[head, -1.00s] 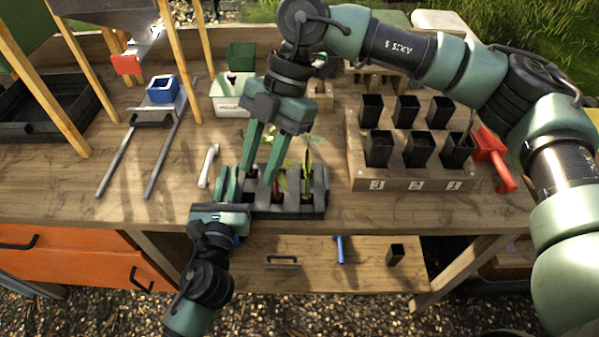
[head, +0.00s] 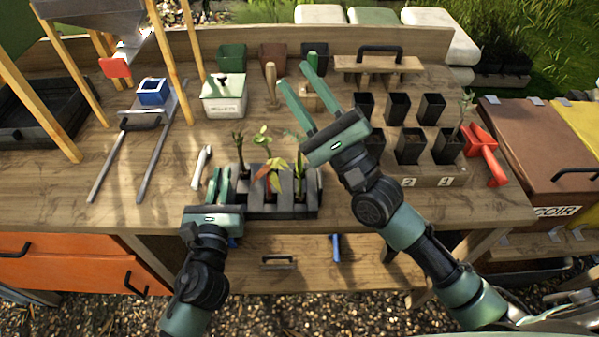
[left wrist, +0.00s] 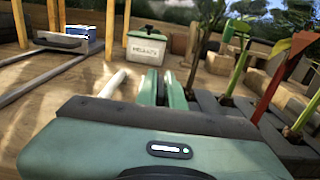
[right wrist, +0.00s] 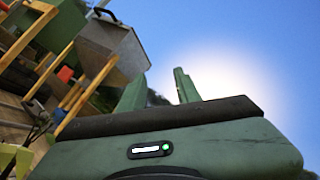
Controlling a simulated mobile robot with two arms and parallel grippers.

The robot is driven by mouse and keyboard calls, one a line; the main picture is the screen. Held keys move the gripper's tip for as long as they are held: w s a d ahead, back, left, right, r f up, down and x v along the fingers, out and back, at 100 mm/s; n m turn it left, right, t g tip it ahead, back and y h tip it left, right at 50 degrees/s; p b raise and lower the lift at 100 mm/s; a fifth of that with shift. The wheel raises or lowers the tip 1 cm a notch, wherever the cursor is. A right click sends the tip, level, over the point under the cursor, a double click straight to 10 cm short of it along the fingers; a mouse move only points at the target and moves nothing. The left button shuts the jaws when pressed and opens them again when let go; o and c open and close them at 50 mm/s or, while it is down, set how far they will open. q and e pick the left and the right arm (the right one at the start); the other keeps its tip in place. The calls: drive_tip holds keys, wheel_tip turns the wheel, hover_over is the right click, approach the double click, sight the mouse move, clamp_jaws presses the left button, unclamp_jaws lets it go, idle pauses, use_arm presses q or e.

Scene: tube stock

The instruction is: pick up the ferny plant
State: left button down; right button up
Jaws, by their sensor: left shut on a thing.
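A small-leaved plant (head: 465,106) stands in a pot of the rack at right. I cannot tell for certain which is the ferny plant. My left gripper (head: 221,178) is shut at the tray's left end; its fingers nearly meet in the left wrist view (left wrist: 164,84). My right gripper (head: 292,76) is open and empty, raised above the bench; its fingers (right wrist: 158,88) are apart.
A wooden rack (head: 425,180) with several black pots stands right of my right arm, beside a red tool (head: 484,155). A white tool (head: 202,167) lies left of the tray. A white box (head: 223,97) and a wooden dibber (head: 271,85) stand behind.

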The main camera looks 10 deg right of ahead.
sight(299, 170)
drive_tip(key=s+d+f+m+g+h, duration=0.25)
drive_tip(key=s+f+m, duration=0.25)
drive_tip(key=f, duration=0.3)
drive_tip(key=s+d+f+m+g+h, duration=0.1)
drive_tip(key=s+d+f+m+g, duration=0.35)
drive_tip(key=f, duration=0.45)
drive_tip(key=shift+m+t, duration=0.25)
drive_tip(key=shift+t, duration=0.25)
drive_tip(key=x, duration=0.8)
drive_tip(key=a+x, duration=0.1)
drive_tip(key=x, duration=0.3)
drive_tip(key=shift+a, duration=0.1)
drive_tip(key=shift+r, duration=0.1)
clamp_jaws()
